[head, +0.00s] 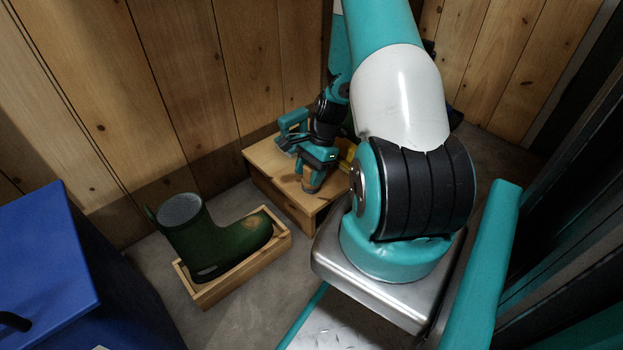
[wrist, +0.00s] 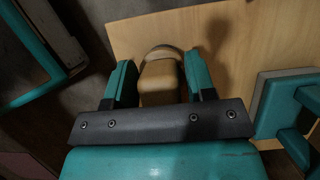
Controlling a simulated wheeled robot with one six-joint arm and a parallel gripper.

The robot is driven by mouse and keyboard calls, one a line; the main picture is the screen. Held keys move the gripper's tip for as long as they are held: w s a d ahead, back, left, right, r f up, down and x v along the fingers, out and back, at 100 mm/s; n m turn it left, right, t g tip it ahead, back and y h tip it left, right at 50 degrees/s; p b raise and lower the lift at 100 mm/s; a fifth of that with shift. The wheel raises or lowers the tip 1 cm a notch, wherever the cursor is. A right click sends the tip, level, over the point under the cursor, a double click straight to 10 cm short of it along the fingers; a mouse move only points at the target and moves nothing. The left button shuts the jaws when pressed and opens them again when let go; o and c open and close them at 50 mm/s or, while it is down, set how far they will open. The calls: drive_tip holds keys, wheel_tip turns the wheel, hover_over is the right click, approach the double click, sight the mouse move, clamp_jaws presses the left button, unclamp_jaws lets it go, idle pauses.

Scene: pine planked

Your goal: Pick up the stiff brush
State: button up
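A tan, wood-coloured block with a rounded far end, which looks like the stiff brush (wrist: 160,83), sits between my fingers in the wrist view. My gripper (wrist: 161,68) has its two teal fingers apart, one on each side of the block. The gap to each finger is narrow, and I cannot make out firm contact. In the head view my gripper (head: 311,163) is low over the wooden stand, and a small brown part of the brush (head: 312,183) shows below it. The bristles cannot be made out.
The low wooden stand (head: 273,166) is by the plank wall. A teal, handled thing with a grey edge (wrist: 286,100) lies right of my gripper in the wrist view. A green boot (head: 210,245) stands in a wooden tray (head: 245,278). A blue box (head: 45,255) is at left.

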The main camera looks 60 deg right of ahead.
drive_tip(key=c, duration=0.7)
wheel_tip(320, 180, up, 20)
drive_tip(key=p, duration=1.2)
